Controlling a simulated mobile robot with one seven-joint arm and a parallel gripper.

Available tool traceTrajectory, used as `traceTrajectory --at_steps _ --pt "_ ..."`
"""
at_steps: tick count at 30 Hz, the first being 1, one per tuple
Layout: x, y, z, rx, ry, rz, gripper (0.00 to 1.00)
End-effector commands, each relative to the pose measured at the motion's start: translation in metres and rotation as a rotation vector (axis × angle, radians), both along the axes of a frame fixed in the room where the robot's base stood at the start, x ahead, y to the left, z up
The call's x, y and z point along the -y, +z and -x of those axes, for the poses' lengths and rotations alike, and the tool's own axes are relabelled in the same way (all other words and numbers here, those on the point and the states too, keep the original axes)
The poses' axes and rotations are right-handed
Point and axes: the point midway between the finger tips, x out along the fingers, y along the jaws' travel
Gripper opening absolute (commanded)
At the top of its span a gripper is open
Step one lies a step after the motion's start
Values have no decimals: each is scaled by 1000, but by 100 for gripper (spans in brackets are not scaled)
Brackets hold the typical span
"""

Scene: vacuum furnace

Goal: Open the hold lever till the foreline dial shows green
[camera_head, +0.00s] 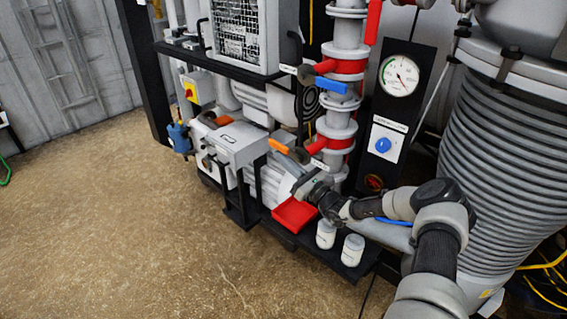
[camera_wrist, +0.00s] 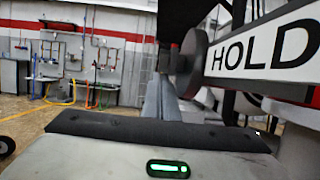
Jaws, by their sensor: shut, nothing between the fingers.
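The foreline dial (camera_head: 398,75) is a white round gauge on a black panel at upper right; its needle and coloured marks are too small to read surely. An orange lever (camera_head: 278,146) slants from the grey and red valve stack, with a small white label (camera_head: 320,164) beside it. In the wrist view a large label (camera_wrist: 265,48) reads HOLD, next to a grey round disc (camera_wrist: 194,50). My gripper (camera_head: 303,184) is shut and empty, just below the orange lever's inner end; contact cannot be told. Its fingers show in the wrist view (camera_wrist: 161,98) below the disc.
A blue lever (camera_head: 332,86) sits higher on the stack. A panel with a blue knob (camera_head: 383,145) is below the dial. A red tray (camera_head: 295,214) and two white jars (camera_head: 326,234) lie below my gripper. A ribbed grey column (camera_head: 490,150) stands right. Floor at left is clear.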

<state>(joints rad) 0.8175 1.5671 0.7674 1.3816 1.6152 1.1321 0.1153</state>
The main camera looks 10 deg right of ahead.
Motion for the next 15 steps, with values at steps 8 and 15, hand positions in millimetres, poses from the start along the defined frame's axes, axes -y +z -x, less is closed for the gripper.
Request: traceTrajectory --at_steps 8,15 --pt "-1 3 -2 101 1 -72 0" --pt "-2 13 -3 228 0 -166 0"
